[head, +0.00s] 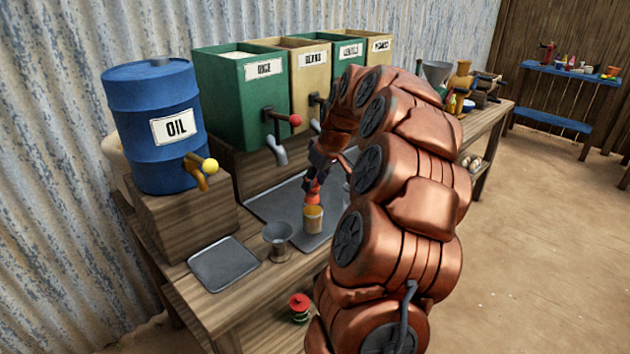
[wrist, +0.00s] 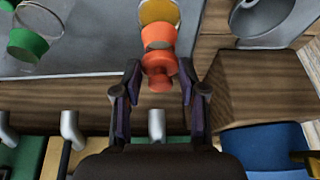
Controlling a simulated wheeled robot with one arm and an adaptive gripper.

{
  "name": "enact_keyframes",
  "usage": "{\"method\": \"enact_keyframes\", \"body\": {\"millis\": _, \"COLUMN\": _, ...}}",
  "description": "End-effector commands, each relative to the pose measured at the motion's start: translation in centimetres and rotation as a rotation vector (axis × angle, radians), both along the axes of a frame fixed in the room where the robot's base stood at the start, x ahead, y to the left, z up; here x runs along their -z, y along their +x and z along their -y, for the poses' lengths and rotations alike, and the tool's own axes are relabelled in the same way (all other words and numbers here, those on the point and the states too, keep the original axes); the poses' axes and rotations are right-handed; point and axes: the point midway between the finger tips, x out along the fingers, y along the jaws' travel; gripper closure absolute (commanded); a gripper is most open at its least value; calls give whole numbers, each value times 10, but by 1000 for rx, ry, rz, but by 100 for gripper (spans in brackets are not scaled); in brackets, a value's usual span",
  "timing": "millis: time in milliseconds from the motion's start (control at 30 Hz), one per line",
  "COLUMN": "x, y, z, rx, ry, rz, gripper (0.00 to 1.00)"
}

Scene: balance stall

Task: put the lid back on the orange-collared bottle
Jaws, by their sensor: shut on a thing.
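The orange-collared bottle (head: 313,220) stands on the grey tray in the head view, its body amber. In the wrist view its amber part (wrist: 158,12) is at the top, with the orange collar (wrist: 158,34) below it. My gripper (wrist: 160,88) is shut on the orange lid (wrist: 158,70), which is between the two fingers. In the head view my gripper (head: 318,172) is directly above the bottle, with the lid (head: 313,187) beneath it. The lid is in line with the collar; I cannot tell whether they touch or how the lid is seated.
A metal funnel cup (head: 277,238) stands left of the bottle, near a small grey tray (head: 223,264). Behind are the blue oil drum (head: 150,100) and labelled bins with taps (head: 277,150). A green-collared container (wrist: 28,44) is nearby. My arm hides the counter's right part.

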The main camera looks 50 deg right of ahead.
Motion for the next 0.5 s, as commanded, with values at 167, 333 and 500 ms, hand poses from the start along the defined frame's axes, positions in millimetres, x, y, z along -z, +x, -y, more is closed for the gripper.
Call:
{"method": "enact_keyframes", "body": {"millis": 167, "x": 0, "y": 0, "z": 0, "rx": 0, "ry": 0, "rz": 0, "gripper": 46}}
{"method": "enact_keyframes", "body": {"millis": 333, "x": 0, "y": 0, "z": 0, "rx": 0, "ry": 0, "rz": 0, "gripper": 30}}
{"method": "enact_keyframes", "body": {"millis": 500, "x": 0, "y": 0, "z": 0, "rx": 0, "ry": 0, "rz": 0, "gripper": 30}}
